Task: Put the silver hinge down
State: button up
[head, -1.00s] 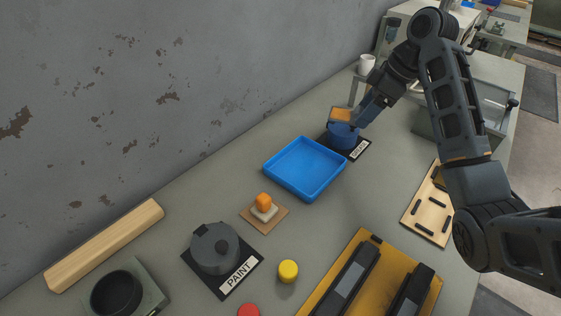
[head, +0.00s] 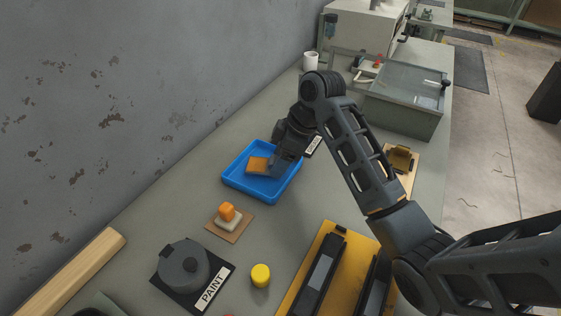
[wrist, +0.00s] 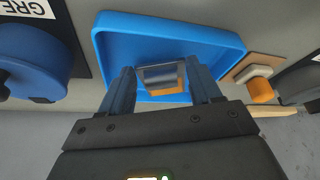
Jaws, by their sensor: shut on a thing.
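My gripper (head: 275,167) is over the blue tray (head: 236,182) in the head view. It is shut on the silver hinge (wrist: 160,74), which shows a silver face and an orange face between the fingers in the wrist view. In the head view the held hinge shows as a flat orange piece (head: 257,165). The blue tray also shows behind the fingers in the wrist view (wrist: 115,33). I cannot tell whether the hinge touches the tray floor.
A blue pot (wrist: 35,60) stands close beside the tray, by a lettered label. An orange block on a pale pad (head: 229,215) is in front of the tray. A grey paint pot (head: 182,268), yellow cylinder (head: 261,275) and yellow fixture (head: 325,250) are nearer.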

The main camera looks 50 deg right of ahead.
jog(key=shift+f, duration=0.9)
jog(key=shift+f, duration=0.1)
jog(key=o, duration=1.1)
jog(key=shift+o, duration=0.2)
jog(key=p+v, duration=0.3)
jog(key=v, duration=0.9)
jog(key=shift+s+d, duration=0.1)
